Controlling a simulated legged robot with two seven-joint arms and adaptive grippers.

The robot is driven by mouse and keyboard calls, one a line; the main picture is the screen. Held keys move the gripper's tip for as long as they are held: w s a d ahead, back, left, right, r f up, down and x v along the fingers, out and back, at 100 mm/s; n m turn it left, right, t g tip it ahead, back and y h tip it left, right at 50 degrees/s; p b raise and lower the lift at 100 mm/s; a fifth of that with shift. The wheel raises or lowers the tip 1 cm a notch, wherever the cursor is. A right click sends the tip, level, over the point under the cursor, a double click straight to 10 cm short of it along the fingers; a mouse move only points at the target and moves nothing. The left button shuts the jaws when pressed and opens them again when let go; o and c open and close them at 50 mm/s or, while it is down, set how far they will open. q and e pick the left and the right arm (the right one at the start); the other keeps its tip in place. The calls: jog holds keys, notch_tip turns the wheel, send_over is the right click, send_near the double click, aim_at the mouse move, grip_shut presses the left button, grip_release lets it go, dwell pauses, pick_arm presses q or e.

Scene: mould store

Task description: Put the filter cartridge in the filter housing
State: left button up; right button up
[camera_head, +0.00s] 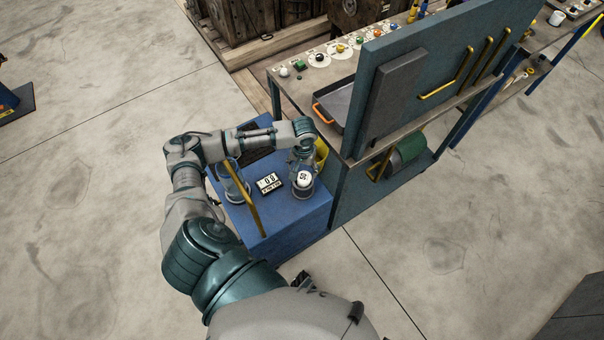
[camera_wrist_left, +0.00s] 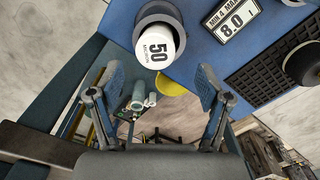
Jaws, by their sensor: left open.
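A white cylinder marked 50, the filter cartridge (camera_head: 304,179), is at the right side of the blue bench top. In the left wrist view the cartridge (camera_wrist_left: 156,48) is at top centre, with a grey round rim (camera_wrist_left: 158,10) around its far side. That rim may be the filter housing; I cannot tell how deep the cartridge sits in it. My left gripper (camera_head: 304,158) is at the cartridge in the head view. In the left wrist view its fingers (camera_wrist_left: 160,78) are spread and empty, below the cartridge in the picture. My right gripper is not in view.
The blue bench (camera_head: 285,235) carries a sign reading 8.0 (camera_head: 270,183), a yellow bar (camera_head: 246,203) and a black grid (camera_wrist_left: 266,72). A yellow bin (camera_head: 322,151) is behind the cartridge. A workbench with an upright panel (camera_head: 440,75) stands to the right.

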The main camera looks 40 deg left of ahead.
pick_arm(q)
notch_tip(320, 180, up, 7)
jog(key=p, duration=0.1)
jog(key=shift+f, duration=0.15)
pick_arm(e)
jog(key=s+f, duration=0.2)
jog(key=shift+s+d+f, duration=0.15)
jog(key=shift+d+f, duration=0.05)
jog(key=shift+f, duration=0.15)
